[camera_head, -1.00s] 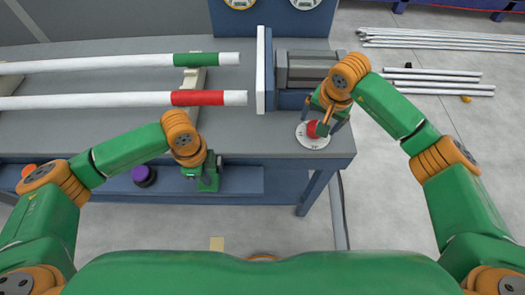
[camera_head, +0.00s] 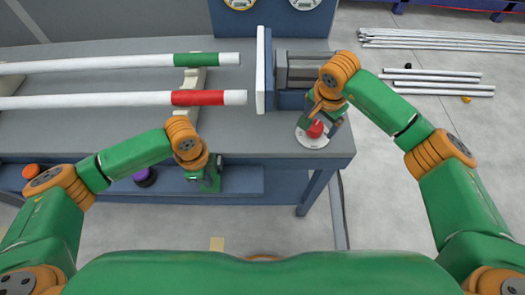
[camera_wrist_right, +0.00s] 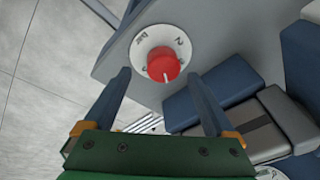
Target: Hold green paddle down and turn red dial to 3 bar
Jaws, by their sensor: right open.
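The red dial (camera_head: 315,129) sits on a white round scale plate at the right front corner of the bench. In the right wrist view the red dial (camera_wrist_right: 162,64) shows a white pointer mark, and numbers ring it on the plate. My right gripper (camera_head: 322,118) is over the dial. In the right wrist view my right gripper (camera_wrist_right: 163,80) is open, with its fingers apart on either side of the dial and nothing between them. My left gripper (camera_head: 208,182) is at the bench's front edge. A green paddle cannot be told apart from the green gripper there.
Two white pipes, one with a green band (camera_head: 195,59) and one with a red band (camera_head: 198,97), lie on the bench (camera_head: 90,135). A grey clamp block (camera_head: 300,72) stands behind the dial.

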